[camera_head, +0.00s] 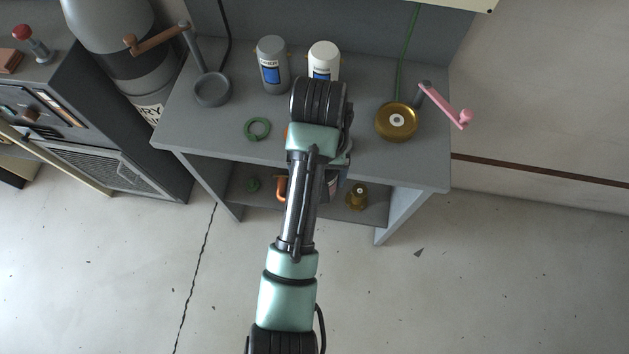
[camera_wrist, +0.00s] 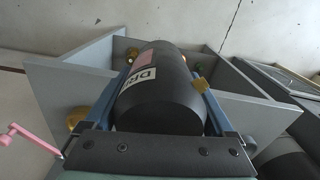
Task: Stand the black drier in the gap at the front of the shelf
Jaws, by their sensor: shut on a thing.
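The black drier (camera_wrist: 160,105) is a dark cylinder with a white and pink label reading "DRI" in the wrist view. My gripper (camera_wrist: 164,70) is shut on it, with one blue-grey finger on each side. In the head view my arm covers most of the gripper, and only a sliver of the drier's label (camera_head: 332,184) seems to show. The shelf (camera_head: 235,191) is the lower board of a grey bench. A brass fitting (camera_head: 357,197) and a copper hook-shaped piece (camera_head: 281,188) stand along its front, with space between them partly hidden by my arm. Contact between drier and shelf cannot be told.
The bench top (camera_head: 180,135) carries a grey bottle (camera_head: 272,64), a white bottle (camera_head: 323,60), a green ring (camera_head: 257,129), a brass wheel (camera_head: 396,122) and a grey round pan (camera_head: 212,89). A pink crank (camera_head: 452,106) juts past the right edge. The floor in front is clear.

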